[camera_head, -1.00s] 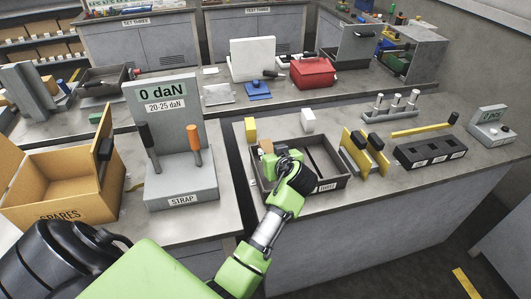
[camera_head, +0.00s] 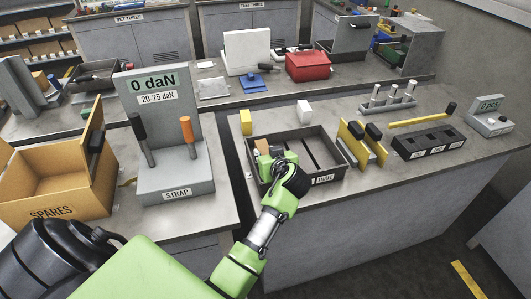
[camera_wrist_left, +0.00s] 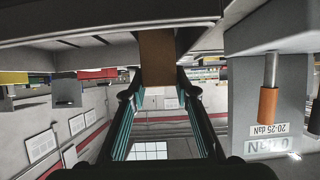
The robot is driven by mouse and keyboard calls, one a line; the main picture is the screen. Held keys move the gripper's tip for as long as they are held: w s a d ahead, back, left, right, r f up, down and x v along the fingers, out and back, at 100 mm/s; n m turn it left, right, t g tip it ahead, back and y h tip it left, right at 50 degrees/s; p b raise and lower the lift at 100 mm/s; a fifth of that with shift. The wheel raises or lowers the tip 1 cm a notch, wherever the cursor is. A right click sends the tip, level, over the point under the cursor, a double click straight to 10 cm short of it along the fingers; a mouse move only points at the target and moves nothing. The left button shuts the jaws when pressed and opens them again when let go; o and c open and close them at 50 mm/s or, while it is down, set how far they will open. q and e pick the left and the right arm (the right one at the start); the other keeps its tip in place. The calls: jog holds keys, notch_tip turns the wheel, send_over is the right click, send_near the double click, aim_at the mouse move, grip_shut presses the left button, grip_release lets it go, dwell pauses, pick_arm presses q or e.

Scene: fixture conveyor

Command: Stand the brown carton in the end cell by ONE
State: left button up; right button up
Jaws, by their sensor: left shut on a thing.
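The dark grey divided tray (camera_head: 327,146) stands on the right-hand bench, with thin dividers making narrow cells. My left gripper (camera_head: 272,160) is over the tray's left end and hides much of that cell. It is shut on the brown carton (camera_wrist_left: 157,58), which shows between the fingers in the left wrist view. In the head view only a small brown part of the carton (camera_head: 262,146) shows behind the gripper. Whether it touches the tray floor I cannot tell. A label shows on the tray's front right; no ONE label is readable. My right gripper is not in view.
A yellow block (camera_head: 246,122) and a white block (camera_head: 304,111) stand behind the tray. Yellow-and-black tools (camera_head: 358,145) stand right of it. The STRAP stand (camera_head: 175,180) and the open SPARES box (camera_head: 60,185) are left, across a gap.

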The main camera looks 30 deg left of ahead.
pick_arm(q)
jog(key=shift+f, duration=0.45)
jog(key=shift+f+b, duration=0.55)
jog(key=shift+b, duration=0.05)
jog(key=o, duration=1.2)
notch_tip(320, 180, up, 10)
jog(key=shift+w+r, duration=0.1)
